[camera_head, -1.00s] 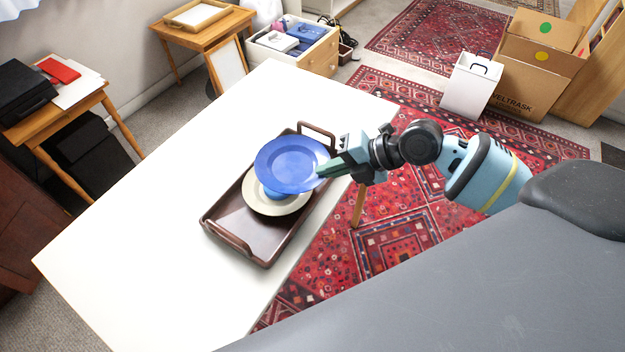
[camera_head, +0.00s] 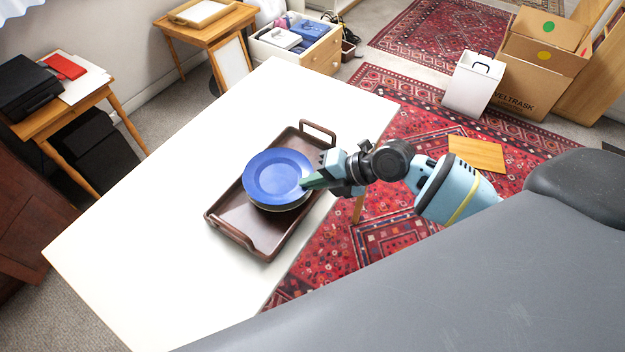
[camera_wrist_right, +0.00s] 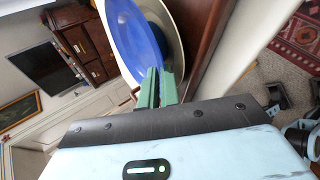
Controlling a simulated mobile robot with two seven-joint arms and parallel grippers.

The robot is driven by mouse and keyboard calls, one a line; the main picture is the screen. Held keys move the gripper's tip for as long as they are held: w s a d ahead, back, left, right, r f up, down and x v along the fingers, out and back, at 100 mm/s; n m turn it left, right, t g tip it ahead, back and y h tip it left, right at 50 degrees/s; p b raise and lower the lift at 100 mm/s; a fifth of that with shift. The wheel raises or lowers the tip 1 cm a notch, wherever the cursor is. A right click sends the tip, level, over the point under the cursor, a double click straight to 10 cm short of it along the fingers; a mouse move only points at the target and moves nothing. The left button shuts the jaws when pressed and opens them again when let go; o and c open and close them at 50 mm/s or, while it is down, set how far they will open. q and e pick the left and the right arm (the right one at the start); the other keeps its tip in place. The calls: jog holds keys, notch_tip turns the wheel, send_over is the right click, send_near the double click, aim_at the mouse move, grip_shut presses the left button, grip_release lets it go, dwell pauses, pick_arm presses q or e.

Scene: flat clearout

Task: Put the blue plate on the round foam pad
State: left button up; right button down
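The blue plate (camera_head: 273,178) is roughly level above a brown tray; it also shows in the wrist view (camera_wrist_right: 128,28). My right gripper (camera_head: 306,184) is shut on the plate's right rim; its green fingers (camera_wrist_right: 158,90) meet at the rim in the wrist view. A round cream disc (camera_head: 288,208), which looks like the foam pad, lies in the tray directly under the plate. The plate hides most of it in the head view; it shows behind the plate in the wrist view (camera_wrist_right: 160,14). I cannot tell whether plate and disc touch. My left gripper is not in view.
The brown tray (camera_head: 228,223), with raised handles, stands on the white table (camera_head: 150,235), near its right edge. The table is bare left of and in front of the tray. Beyond the table lie a red patterned rug (camera_head: 400,215), a white box (camera_head: 470,82) and cardboard boxes (camera_head: 535,75).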

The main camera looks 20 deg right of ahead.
jog(key=shift+f, duration=0.1)
jog(key=c, duration=2)
grip_release()
jog(key=shift+o, duration=0.4)
